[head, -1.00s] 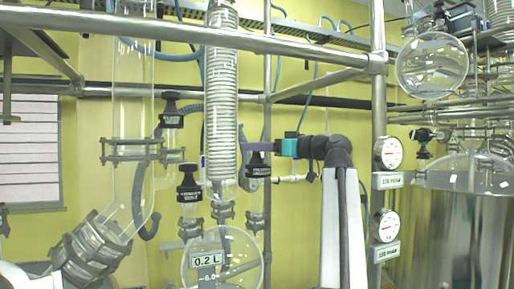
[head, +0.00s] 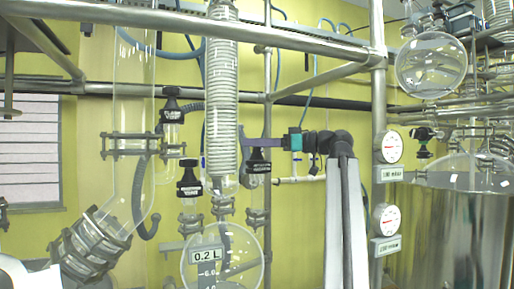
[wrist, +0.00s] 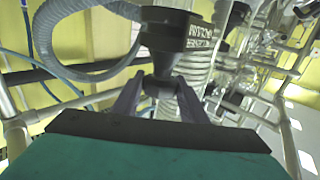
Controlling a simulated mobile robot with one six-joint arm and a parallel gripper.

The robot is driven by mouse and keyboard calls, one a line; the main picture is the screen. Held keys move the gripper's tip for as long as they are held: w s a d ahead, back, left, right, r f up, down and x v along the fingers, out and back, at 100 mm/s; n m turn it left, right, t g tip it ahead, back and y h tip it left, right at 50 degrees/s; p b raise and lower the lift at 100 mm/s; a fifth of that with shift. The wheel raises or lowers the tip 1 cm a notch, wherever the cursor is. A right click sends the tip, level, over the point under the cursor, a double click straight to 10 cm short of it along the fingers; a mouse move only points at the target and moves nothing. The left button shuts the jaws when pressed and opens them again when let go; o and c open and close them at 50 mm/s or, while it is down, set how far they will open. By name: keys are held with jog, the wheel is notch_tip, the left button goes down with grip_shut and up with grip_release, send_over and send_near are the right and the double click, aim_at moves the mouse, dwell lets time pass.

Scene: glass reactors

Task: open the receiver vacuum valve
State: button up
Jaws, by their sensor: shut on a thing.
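The valve's inside is hidden.
The coil condenser (head: 222,100) stands close left of the valve. Two more black-knobbed valves, an upper one (head: 171,106) and a lower one (head: 189,183), are farther left. A round receiver flask (head: 238,265) hangs below. Metal frame bars (head: 379,120) cross the area. A blue-grey hose (wrist: 60,45) runs near the knob.

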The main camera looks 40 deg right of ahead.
jog(key=shift+w+d+n+g+y+b, duration=0.15)
jog(key=shift+n+g+y+b, duration=0.6)
jog(key=shift+n+g+y, duration=1.05)
jog(key=shift+r+y+p, duration=0.25)
jog(key=shift+y+p, duration=0.15)
jog(key=shift+p, duration=0.1)
jog(key=shift+n+g+y+p, duration=0.6)
jog(key=shift+g+p, duration=0.1)
jog(key=shift+p, duration=0.1)
jog(key=shift+f+n+g+y+p, duration=0.15)
jog(key=shift+n+g+y+p, duration=0.25)
jog(key=shift+p, duration=0.85)
jog(key=o, duration=0.9)
jog(key=shift+f, duration=0.1)
jog(key=shift+c, duration=0.2)
jog(key=shift+s+f, duration=0.1)
jog(key=shift+s, duration=0.1)
